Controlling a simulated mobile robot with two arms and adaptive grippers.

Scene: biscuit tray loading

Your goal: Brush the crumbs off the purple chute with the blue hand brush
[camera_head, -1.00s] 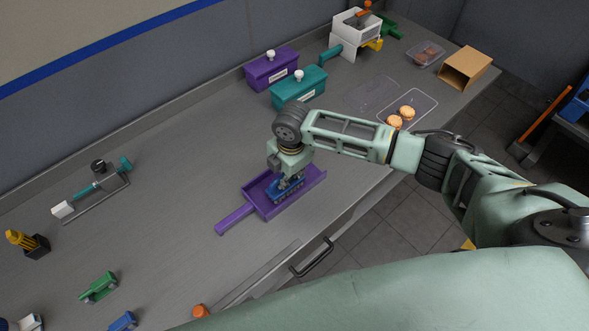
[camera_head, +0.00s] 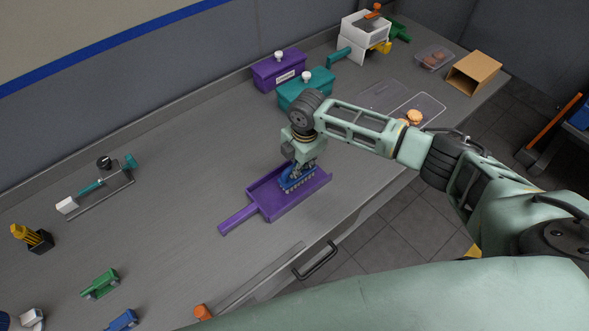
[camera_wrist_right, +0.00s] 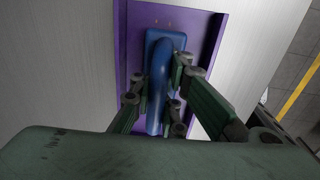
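The purple chute (camera_head: 264,203) lies on the grey table in the head view, its handle pointing to the lower left. My right gripper (camera_head: 298,177) is above the chute's right part, shut on the handle of the blue hand brush (camera_head: 292,184). The brush is within the chute's outline, bristles down; I cannot tell whether they touch its floor. In the right wrist view, the fingers stand on both sides of the blue handle (camera_wrist_right: 157,95), over the purple chute (camera_wrist_right: 134,40). My left gripper is not in view.
A purple lidded box (camera_head: 278,71) and a teal lidded box (camera_head: 306,91) stand behind the chute. A clear tray with a biscuit (camera_head: 414,117) is beyond my right arm. A green tool (camera_head: 100,283) lies at the left.

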